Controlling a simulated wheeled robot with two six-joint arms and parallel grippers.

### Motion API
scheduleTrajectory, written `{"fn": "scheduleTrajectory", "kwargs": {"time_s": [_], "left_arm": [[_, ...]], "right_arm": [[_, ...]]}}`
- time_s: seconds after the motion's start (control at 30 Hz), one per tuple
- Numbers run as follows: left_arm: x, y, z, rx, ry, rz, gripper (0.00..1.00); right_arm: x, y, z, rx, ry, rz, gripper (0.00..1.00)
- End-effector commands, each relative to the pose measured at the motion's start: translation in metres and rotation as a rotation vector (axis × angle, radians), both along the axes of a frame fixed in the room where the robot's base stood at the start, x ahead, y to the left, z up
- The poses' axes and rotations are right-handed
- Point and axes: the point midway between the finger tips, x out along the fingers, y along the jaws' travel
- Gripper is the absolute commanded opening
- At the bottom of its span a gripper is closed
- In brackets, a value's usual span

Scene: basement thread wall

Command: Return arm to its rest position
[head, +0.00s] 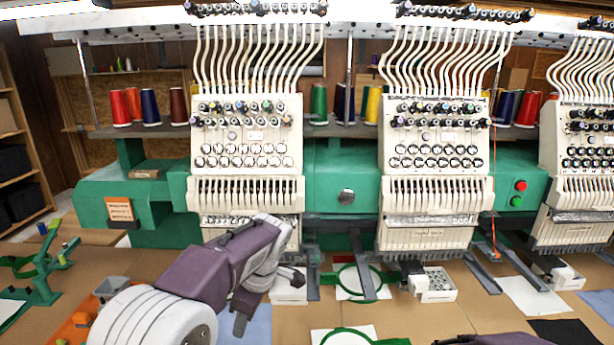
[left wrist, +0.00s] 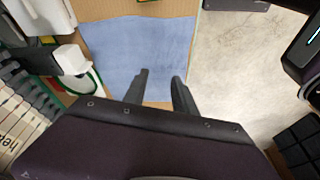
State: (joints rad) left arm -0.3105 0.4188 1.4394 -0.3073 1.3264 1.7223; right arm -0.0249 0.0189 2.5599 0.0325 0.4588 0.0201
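My left arm (head: 225,265) is purple and white and reaches in from the lower left, in front of the left embroidery head. Its wrist bends downward, and dark gripper fingers (head: 240,324) show over the blue cloth (head: 259,326). In the left wrist view the two fingers of my left gripper (left wrist: 158,88) stand apart with blue cloth visible between them; nothing is held. The blue cloth also shows there (left wrist: 135,50). Of my right arm only a purple and dark part (head: 500,340) shows at the bottom edge; its gripper is out of sight.
Green embroidery machines with white heads (head: 430,150) line the back. Green hoops (head: 362,282), a white box (head: 438,284) and cloths lie on the brown table (head: 300,320). An orange item (head: 75,332) stands at lower left. Bare floor (left wrist: 235,75) shows past the table edge.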

Motion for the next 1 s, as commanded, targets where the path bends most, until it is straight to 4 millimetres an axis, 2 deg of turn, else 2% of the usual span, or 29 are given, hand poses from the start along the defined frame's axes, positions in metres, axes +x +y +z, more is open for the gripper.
{"fn": "scheduleTrajectory", "kwargs": {"time_s": [0.03,0.1,0.17,0.2,0.3,0.4,0.47,0.53,0.63,1.0], "left_arm": [[-0.017,0.02,0.001,-0.024,0.029,-0.017,0.33],[-0.045,0.041,-0.009,-0.069,0.074,-0.095,0.33],[-0.074,0.053,-0.023,-0.116,0.11,-0.193,0.33],[-0.094,0.058,-0.034,-0.149,0.128,-0.275,0.33],[-0.146,0.059,-0.067,-0.217,0.163,-0.546,0.33],[-0.181,0.048,-0.1,-0.243,0.182,-0.859,0.33],[-0.186,0.044,-0.11,-0.234,0.178,-1.012,0.33],[-0.176,0.042,-0.111,-0.198,0.147,-1.151,0.33],[-0.167,0.042,-0.11,-0.161,0.134,-1.272,0.33],[-0.167,0.042,-0.11,-0.157,0.142,-1.307,0.33]], "right_arm": [[0.0,0.0,0.007,0.0,0.0,0.0,0.36],[0.0,0.0,0.011,0.0,0.0,0.0,0.36],[0.0,0.0,0.015,0.0,0.0,0.0,0.36],[0.0,0.0,0.017,0.0,0.0,0.0,0.36],[0.0,0.0,0.019,0.0,0.0,0.0,0.36],[0.0,0.0,0.017,0.0,0.0,0.0,0.36],[0.0,0.0,0.017,0.0,0.0,0.0,0.36],[0.0,0.0,0.017,0.0,0.0,0.0,0.36],[0.0,0.0,0.017,0.0,0.0,0.0,0.36],[0.0,0.0,0.017,0.0,0.0,0.0,0.36]]}}
